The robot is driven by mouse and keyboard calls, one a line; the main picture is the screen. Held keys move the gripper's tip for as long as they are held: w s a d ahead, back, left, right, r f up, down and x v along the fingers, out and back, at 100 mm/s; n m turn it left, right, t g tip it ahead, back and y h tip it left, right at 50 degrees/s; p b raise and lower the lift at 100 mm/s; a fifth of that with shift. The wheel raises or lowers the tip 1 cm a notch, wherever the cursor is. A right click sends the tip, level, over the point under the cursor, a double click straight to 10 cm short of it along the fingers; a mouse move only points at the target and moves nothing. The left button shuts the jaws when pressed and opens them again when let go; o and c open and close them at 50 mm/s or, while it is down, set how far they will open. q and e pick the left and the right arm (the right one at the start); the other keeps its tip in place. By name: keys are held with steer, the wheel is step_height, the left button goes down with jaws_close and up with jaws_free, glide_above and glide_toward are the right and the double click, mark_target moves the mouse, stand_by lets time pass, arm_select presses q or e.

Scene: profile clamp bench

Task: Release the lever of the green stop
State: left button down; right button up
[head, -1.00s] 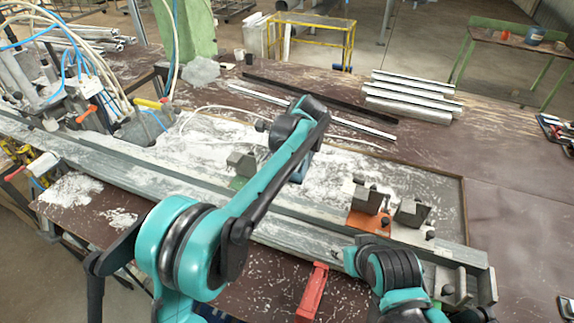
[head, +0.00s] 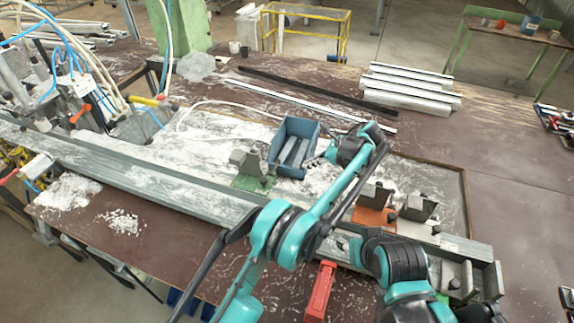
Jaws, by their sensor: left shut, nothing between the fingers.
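The green stop (head: 250,184) is a green plate with a grey angled block on it, on the long grey rail at the middle of the bench. Small dark knobs show at its block and plate; I cannot tell which part is its lever. My left gripper (head: 318,160) is small and partly hidden by its wrist. It is shut and empty, at the right of the green stop beside the blue bin, apart from the stop. My right arm is at the lower right; its gripper cannot be made out.
A blue bin (head: 283,160) with grey bars stands behind the green stop. An orange stop (head: 370,216) with grey blocks is farther right on the rail. A red part (head: 320,290) sticks out at the front. Metal profiles (head: 410,87) lie at the back right.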

mark_target(275, 167)
arm_select(q)
steer(key=b+x, duration=0.2)
steer(key=x, duration=0.7)
steer(key=shift+w+a+f+b, duration=0.15)
steer(key=shift+a+f+b, duration=0.15)
steer(key=shift+b, duration=0.1)
steer(key=shift+w+a+r+b, duration=0.2)
steer(key=shift+a+r, duration=0.3)
steer(key=shift+r, duration=0.35)
steer(key=shift+w+a+r+b, duration=0.2)
steer(key=shift+a+r, duration=0.25)
steer(key=shift+r, duration=0.4)
steer(key=shift+r+n+t, duration=0.3)
steer(key=shift+r+t, duration=0.2)
steer(key=shift+t, duration=0.1)
steer(key=r+n+t, duration=0.1)
steer(key=t, duration=0.1)
steer(key=s+r+n+t+h, duration=0.1)
steer(key=r+t, duration=0.1)
steer(key=s+r+n+t+h, duration=0.1)
steer(key=shift+a+r+t, duration=0.2)
steer(key=shift+a+t, duration=0.15)
steer(key=shift+t, duration=0.05)
